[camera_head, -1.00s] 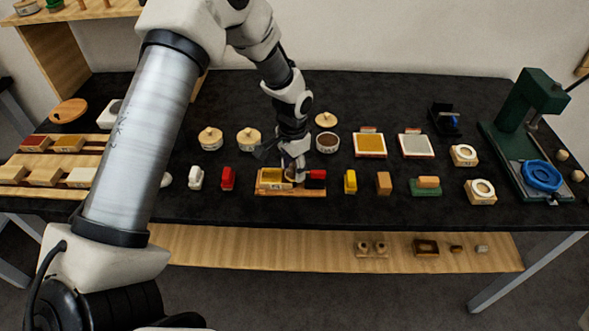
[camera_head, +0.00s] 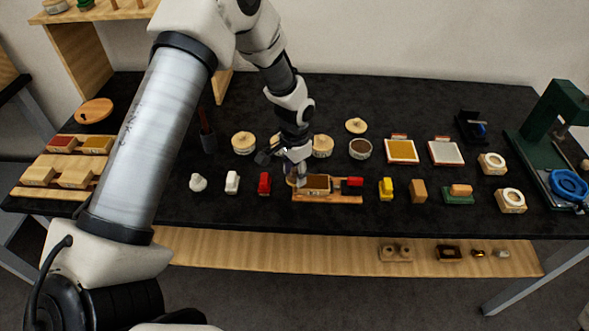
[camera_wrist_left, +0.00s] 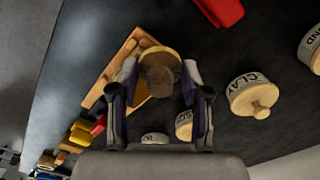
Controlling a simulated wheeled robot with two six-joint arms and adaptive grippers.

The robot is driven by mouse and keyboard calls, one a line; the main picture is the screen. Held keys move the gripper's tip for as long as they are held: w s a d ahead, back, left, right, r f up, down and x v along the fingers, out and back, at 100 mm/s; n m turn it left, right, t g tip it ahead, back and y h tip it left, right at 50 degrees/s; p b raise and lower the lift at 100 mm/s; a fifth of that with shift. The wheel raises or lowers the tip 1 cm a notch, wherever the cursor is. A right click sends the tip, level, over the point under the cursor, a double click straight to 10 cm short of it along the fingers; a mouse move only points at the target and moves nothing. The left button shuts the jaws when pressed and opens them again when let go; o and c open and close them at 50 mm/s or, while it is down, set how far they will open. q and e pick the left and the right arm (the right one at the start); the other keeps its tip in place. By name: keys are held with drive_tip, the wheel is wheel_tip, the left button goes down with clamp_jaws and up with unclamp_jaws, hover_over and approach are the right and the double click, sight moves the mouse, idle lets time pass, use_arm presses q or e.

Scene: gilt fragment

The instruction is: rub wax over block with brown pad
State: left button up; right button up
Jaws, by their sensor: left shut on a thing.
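My left gripper (camera_head: 297,170) is shut on the brown pad, low over the left end of the block (camera_head: 318,183). The block sits in a wooden holder (camera_head: 330,199) with a red-and-black piece at its right end; its visible top looks brown. In the left wrist view the round brown pad (camera_wrist_left: 160,72) is between the fingers (camera_wrist_left: 158,98), with the holder (camera_wrist_left: 110,72) beneath. The pad covers part of the block, and I cannot tell for certain whether they touch. An open tin of dark brown stuff (camera_head: 360,149) stands behind. My right gripper is not in view.
White (camera_head: 232,182) and red (camera_head: 264,183) pieces stand left of the holder; a yellow piece (camera_head: 386,188) stands right. Lidded tins (camera_head: 243,143) and two framed pads (camera_head: 402,150) are behind. A green press (camera_head: 553,130) is far right. The black table's front strip is clear.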

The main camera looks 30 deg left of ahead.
use_arm(q)
wheel_tip(320, 180, up, 2)
drive_tip(key=shift+w+r+p, duration=0.1)
drive_tip(key=shift+r+p, duration=0.1)
drive_tip(key=shift+p, duration=0.15)
drive_tip(key=shift+d+r+p, duration=0.25)
drive_tip(key=shift+r+p, duration=0.7)
drive_tip(key=shift+r, duration=0.15)
wheel_tip(320, 180, up, 2)
drive_tip(key=shift+a+r+p, duration=0.1)
drive_tip(key=shift+a+p, duration=0.05)
drive_tip(key=shift+p, duration=0.8)
drive_tip(key=shift+r+p, duration=0.5)
drive_tip(key=shift+r, duration=0.1)
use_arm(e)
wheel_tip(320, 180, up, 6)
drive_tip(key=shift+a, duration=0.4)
